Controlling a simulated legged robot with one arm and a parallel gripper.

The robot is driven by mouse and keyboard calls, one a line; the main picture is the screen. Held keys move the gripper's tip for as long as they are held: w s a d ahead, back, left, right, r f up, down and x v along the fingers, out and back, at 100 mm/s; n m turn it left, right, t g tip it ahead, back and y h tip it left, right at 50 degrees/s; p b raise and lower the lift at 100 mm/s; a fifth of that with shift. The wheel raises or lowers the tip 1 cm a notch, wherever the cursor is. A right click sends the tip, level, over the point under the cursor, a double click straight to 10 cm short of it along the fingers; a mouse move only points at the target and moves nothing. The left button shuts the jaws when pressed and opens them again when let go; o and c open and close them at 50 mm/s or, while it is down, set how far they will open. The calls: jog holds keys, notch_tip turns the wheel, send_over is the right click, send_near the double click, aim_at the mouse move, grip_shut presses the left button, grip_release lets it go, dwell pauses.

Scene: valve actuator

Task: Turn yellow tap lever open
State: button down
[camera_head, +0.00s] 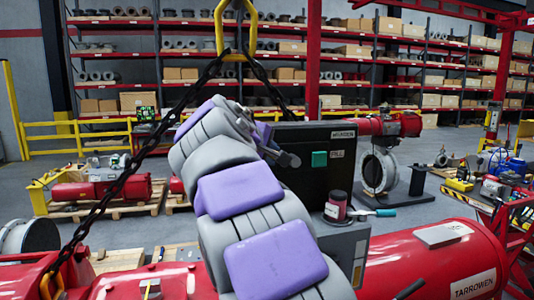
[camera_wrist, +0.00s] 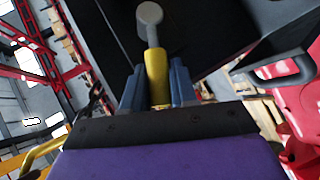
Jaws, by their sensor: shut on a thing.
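In the wrist view, the yellow tap lever (camera_wrist: 157,76) lies between the two blue fingers of my gripper (camera_wrist: 156,84). The fingers are shut on the lever, one on each side. A grey rod with a rounded end (camera_wrist: 150,14) joins the lever's far end, against a dark panel. In the head view, my grey and purple arm reaches up to the left side of a black actuator box (camera_head: 325,150) with a green label. My gripper's fingers and the yellow lever are hidden or too small to make out there.
The box stands above a large red cylinder (camera_head: 435,262). A dark red jar (camera_head: 336,206) and a brush (camera_head: 372,211) sit beside the box. A black chain (camera_head: 130,165) hangs from a yellow hook (camera_head: 235,40) to the left of my arm. Shelves (camera_head: 180,53) stand far behind.

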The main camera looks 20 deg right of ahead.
jog(key=c, duration=1)
grip_release()
jog(key=shift+d+f, duration=0.1)
jog(key=v, duration=1.7)
jog(key=shift+a, duration=0.25)
jog(key=shift+c, duration=0.2)
